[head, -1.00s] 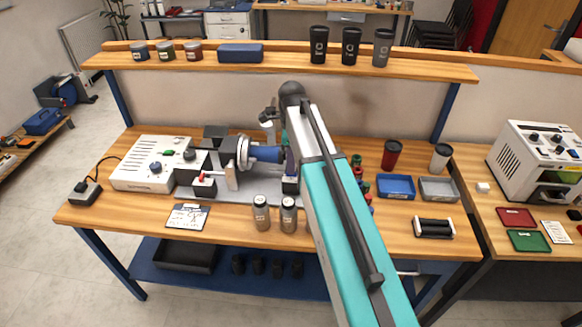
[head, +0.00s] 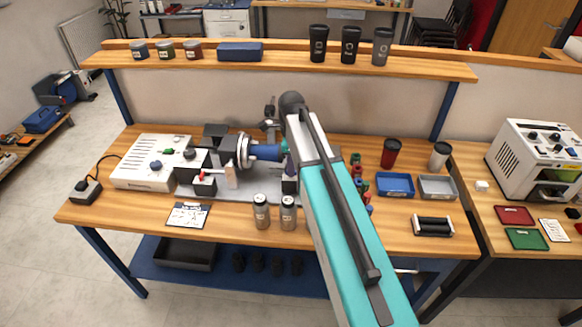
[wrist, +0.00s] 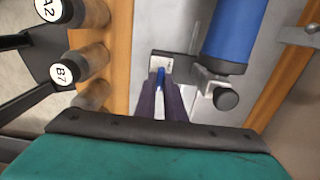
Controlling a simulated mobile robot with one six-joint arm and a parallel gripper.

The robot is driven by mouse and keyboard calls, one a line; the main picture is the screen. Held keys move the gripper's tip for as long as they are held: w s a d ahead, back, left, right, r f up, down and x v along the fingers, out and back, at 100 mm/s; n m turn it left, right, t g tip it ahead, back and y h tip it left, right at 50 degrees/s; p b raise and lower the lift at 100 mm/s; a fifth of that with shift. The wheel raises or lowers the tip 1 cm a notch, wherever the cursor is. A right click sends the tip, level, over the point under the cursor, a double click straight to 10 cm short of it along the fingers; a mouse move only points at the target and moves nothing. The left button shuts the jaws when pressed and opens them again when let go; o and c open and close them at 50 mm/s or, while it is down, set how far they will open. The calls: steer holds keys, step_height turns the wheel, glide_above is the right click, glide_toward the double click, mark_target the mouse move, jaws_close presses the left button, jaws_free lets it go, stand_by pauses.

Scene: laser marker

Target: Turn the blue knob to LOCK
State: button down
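In the wrist view a narrow blue knob (wrist: 160,77) stands between the tips of my gripper (wrist: 161,84), in front of a small pale label plate (wrist: 159,64). The two dark fingers are a little apart, one on each side of the knob; I cannot tell whether they touch it. The label's text is too small to read. In the head view my arm hides this knob, and only part of my gripper (head: 290,184) shows beside the arm, low over the fixture. Another small bluish knob (head: 155,165) sits on the white control box (head: 135,178) at the left.
A blue cylinder (head: 265,152) is held in the rotary chuck (head: 243,151), close to my gripper; it also shows in the wrist view (wrist: 235,30). Two metallic cans (head: 261,212) stand at the front. Small capped bottles (head: 356,170) stand right of my arm.

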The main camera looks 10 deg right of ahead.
steer(key=shift+n, duration=0.3)
steer(key=n, duration=0.4)
steer(key=shift+n, duration=0.4)
steer(key=n, duration=0.8)
steer(key=shift+n, duration=0.3)
steer(key=shift+n+b, duration=0.3)
steer(key=shift+n, duration=1.7)
steer(key=c, duration=1.8)
jaws_free()
steer(key=shift+c, duration=0.2)
